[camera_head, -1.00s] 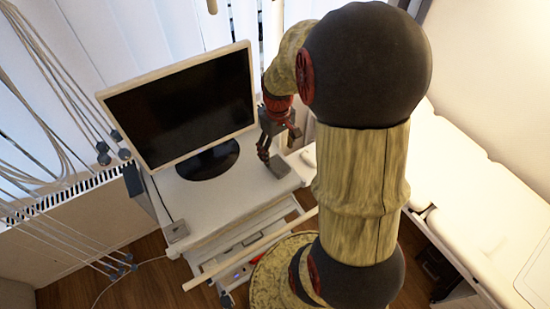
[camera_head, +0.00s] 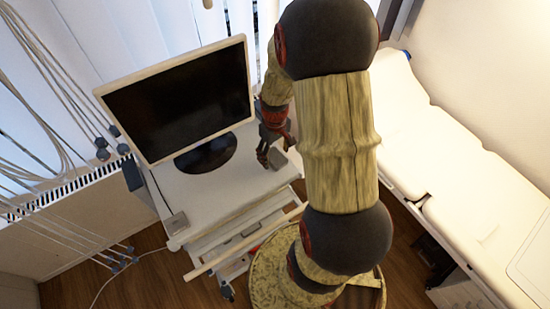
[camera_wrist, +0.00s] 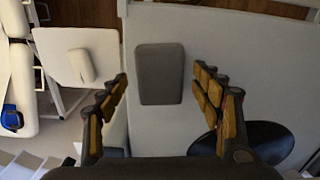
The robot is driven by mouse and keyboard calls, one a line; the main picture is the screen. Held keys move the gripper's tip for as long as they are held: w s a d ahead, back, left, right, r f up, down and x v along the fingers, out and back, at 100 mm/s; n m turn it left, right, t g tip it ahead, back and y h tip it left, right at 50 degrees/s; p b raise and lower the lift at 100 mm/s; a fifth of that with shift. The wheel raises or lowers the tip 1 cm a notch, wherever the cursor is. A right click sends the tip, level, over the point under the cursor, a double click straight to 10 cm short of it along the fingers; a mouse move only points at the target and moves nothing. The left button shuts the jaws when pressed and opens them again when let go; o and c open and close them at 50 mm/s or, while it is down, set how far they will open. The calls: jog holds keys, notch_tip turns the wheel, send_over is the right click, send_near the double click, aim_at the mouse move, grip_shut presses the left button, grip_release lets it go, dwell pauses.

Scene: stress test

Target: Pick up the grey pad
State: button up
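The grey pad (camera_wrist: 160,74) is a flat rounded rectangle lying on the white cart top (camera_wrist: 240,50) in the wrist view. My gripper (camera_wrist: 160,84) is open, with one finger on each side of the pad and a gap to each. The pad looks free of both fingers; how high the fingertips are above the cart top I cannot tell. In the head view, my gripper (camera_head: 268,158) is low over the right side of the cart, and the pad (camera_head: 278,158) shows partly beside the fingers.
A monitor (camera_head: 180,100) stands on the cart, left of my gripper; its dark round base (camera_wrist: 262,142) is close to the right finger in the wrist view. A small grey box (camera_head: 175,222) sits at the cart's front left corner. A white couch (camera_head: 450,170) stands at the right.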

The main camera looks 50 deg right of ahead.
aim_at(275, 156)
jog(key=c, duration=0.9)
jog(key=shift+r, duration=0.1)
jog(key=shift+r, duration=0.25)
notch_tip(275, 156, up, 2)
jog(key=shift+r+b, duration=0.15)
jog(key=shift+b, duration=0.45)
jog(key=s+r, duration=0.1)
jog(key=s+a+r, duration=0.1)
jog(key=r, duration=0.1)
jog(key=s+r, duration=0.1)
jog(key=r, duration=0.1)
jog(key=shift+s+a+b, duration=0.3)
jog(key=shift+a+b, duration=0.1)
jog(key=s+a+r, duration=0.1)
jog(key=s, duration=0.2)
jog(key=s+a+r+b, duration=0.1)
jog(key=s+a+r, duration=0.1)
jog(key=s, duration=0.1)
jog(key=s+a+r, duration=0.1)
jog(key=s+r, duration=0.1)
jog(key=s, duration=0.1)
jog(key=shift+a, duration=0.4)
